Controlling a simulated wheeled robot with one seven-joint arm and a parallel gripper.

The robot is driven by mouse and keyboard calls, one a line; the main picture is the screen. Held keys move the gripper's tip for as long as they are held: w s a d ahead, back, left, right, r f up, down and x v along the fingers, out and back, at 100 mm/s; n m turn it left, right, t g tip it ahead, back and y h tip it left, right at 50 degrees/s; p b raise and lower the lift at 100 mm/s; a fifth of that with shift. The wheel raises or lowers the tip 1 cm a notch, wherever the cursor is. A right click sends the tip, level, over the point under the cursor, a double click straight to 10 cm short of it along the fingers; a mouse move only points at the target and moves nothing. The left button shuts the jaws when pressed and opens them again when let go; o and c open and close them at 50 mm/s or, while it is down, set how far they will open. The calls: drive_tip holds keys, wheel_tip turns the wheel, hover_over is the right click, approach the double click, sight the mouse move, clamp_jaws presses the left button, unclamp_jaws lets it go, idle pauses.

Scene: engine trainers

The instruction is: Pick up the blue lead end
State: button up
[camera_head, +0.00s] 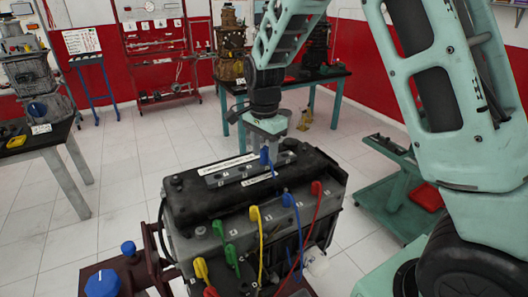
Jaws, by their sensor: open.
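A dark engine trainer (185,205) stands in the lower middle with coloured leads on its front. A blue lead end (265,157) stands upright by the labelled strip on its top. A second blue lead end (288,200) is on the front ledge, with its blue cable hanging down. I cannot tell whether the two belong to one lead. My gripper (266,140) points down directly above the upper blue end, very close to it. It is open. Its fingertips are small in the picture, and I cannot tell whether they touch the blue end.
Yellow (255,214), green (231,255) and red (316,188) lead ends crowd the trainer's front. Blue knobs (102,284) stand on a dark red frame at lower left. A table (48,140) is at left, another (338,72) behind. Tiled floor (120,165) is clear between.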

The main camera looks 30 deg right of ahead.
sight(264, 149)
clamp_jaws()
wheel_tip(264, 149, up, 10)
drive_tip(key=b, duration=0.3)
idle(0.4)
